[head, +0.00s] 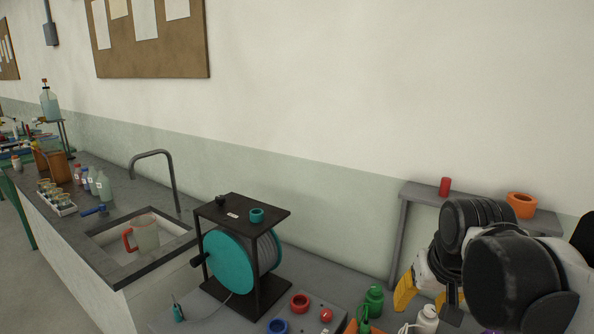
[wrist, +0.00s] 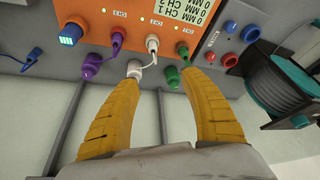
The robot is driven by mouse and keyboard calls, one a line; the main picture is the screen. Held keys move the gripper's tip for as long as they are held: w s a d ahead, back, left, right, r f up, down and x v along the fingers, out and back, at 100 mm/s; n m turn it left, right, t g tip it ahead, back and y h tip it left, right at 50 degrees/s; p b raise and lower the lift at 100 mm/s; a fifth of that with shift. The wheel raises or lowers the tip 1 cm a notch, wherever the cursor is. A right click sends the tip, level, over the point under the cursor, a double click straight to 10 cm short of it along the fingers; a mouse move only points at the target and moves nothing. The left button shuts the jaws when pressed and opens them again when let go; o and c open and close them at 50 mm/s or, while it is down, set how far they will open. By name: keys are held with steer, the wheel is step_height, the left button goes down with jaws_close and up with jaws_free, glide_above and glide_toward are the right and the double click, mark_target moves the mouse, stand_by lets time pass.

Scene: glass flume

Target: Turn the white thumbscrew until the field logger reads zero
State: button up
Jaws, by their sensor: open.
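The field logger is an orange box (wrist: 180,42) in the wrist view, with a pale label or display (wrist: 182,12) that shows upside-down lines with "MM" and "CH"; its digits are too small to read for certain. A white knob (wrist: 135,69) sits below the orange face, between purple and green ones, with a white plug (wrist: 152,43) and lead just above it. I cannot tell for certain that this knob is the thumbscrew. My gripper (wrist: 161,78) is open, its yellow fingers apart, the white knob close by the left fingertip. My gripper (head: 422,294) also shows at right in the head view.
A purple knob (wrist: 90,67) and a green knob (wrist: 172,77) flank the white one, with thin leads above. A teal cable reel (head: 230,262) in a dark frame stands left of my arm. A grey shelf (head: 465,205) stands behind it. A sink (head: 120,275) lies farther left.

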steer(key=s+a+f+n+t, duration=0.1)
steer(key=s+a+f, duration=0.3)
steer(key=s, duration=0.6)
steer(key=shift+a+f+n+t, duration=0.2)
steer(key=shift+f+n+t, duration=0.1)
steer(key=shift+t, duration=0.5)
steer(key=shift+r, duration=0.1)
stand_by(0.8)
